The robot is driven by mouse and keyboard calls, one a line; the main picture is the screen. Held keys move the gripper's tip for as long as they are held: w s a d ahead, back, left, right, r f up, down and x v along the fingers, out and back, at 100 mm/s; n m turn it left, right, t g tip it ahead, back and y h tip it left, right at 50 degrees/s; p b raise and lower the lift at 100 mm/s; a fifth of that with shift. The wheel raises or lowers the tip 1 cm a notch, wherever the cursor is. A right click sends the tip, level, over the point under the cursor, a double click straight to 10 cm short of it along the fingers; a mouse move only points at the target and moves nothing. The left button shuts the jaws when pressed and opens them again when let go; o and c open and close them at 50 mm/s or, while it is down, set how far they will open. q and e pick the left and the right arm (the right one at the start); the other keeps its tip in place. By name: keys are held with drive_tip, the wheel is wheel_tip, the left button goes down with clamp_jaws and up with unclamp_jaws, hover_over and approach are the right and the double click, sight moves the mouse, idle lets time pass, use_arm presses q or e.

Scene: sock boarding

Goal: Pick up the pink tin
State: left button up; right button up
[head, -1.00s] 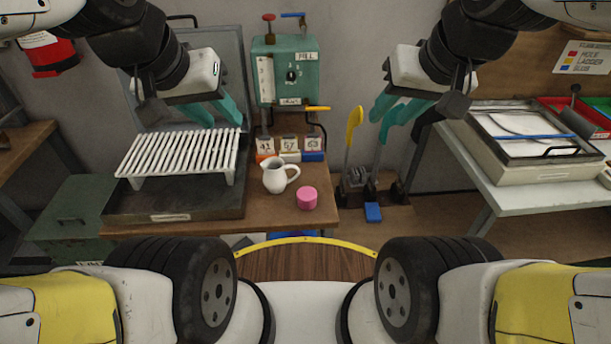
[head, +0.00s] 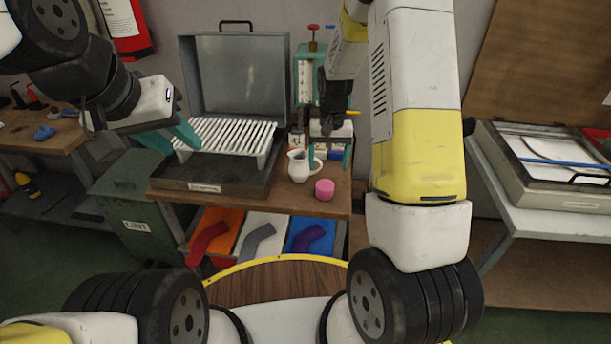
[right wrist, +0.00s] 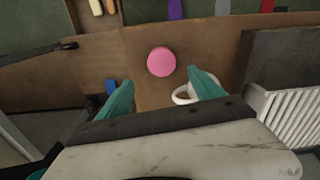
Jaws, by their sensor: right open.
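The pink tin (head: 324,189) stands upright on the wooden bench near its front edge, to the right of the white jug (head: 298,168). My right gripper (head: 327,160) is open and empty above and behind the tin, pointing down. In the right wrist view the tin (right wrist: 161,61) lies between and just beyond the two teal fingertips (right wrist: 160,76), not gripped. The jug (right wrist: 184,95) is partly hidden by the right-hand finger there. My left gripper (head: 190,138) is at the left, near the white slatted rack; its jaw opening is unclear.
The white slatted rack (head: 225,137) sits on a dark tray left of the jug. A teal machine (head: 303,75) stands at the back, with numbered blocks partly hidden by my right arm. Coloured panels bearing socks (head: 262,238) are below the bench. A side table (head: 560,205) stands at the right.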

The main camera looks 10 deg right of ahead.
sight(325, 184)
drive_tip(key=shift+a+f, duration=0.15)
drive_tip(key=shift+f, duration=0.4)
drive_tip(key=shift+a+f, duration=0.15)
drive_tip(key=shift+f, duration=0.4)
wheel_tip(325, 184, down, 7)
drive_tip(key=shift+s+f, duration=0.15)
drive_tip(key=c, duration=1.5)
